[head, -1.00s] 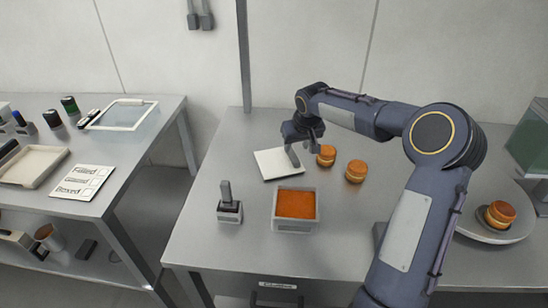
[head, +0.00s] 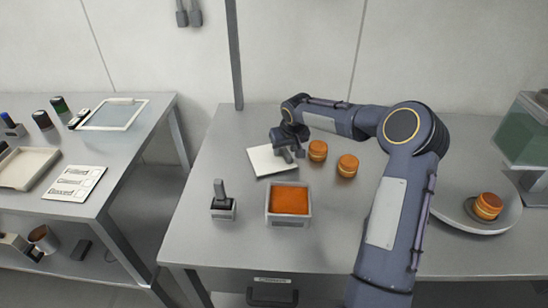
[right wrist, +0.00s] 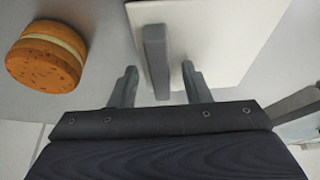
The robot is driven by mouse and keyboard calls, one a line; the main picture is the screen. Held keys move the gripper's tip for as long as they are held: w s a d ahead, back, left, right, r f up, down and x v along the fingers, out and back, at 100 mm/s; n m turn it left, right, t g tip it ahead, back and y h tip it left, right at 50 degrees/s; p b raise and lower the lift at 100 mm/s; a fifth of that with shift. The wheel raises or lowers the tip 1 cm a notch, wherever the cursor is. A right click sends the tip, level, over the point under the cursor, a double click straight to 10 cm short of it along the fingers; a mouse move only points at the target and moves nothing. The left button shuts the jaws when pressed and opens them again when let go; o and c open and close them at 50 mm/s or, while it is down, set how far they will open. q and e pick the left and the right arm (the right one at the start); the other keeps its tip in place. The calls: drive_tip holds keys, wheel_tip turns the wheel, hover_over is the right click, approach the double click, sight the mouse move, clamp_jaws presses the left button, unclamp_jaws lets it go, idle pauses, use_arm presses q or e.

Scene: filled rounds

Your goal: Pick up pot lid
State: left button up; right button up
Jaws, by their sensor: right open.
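The pot lid (head: 262,164) is a flat, pale square plate on the steel table, with a grey upright handle. My right gripper (head: 288,153) is over the lid's right part in the head view and mostly hides the handle. In the right wrist view the lid (right wrist: 228,40) shows with its handle (right wrist: 154,45) between the two fingers of the open right gripper (right wrist: 160,70). I cannot tell whether a finger touches the handle. The square pot (head: 289,219) with orange filling stands nearer on the table, uncovered. My left gripper is not in view.
Two filled rounds, one (head: 318,151) close right of the gripper and one (head: 347,166) farther right, stand on the table. A small dark-handled tool in a holder (head: 223,208) stands left of the pot. A plate (head: 450,208) bears another round (head: 488,206) at right.

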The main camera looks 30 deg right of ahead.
drive_tip(key=shift+f, duration=0.1)
drive_tip(key=shift+c, duration=0.2)
clamp_jaws()
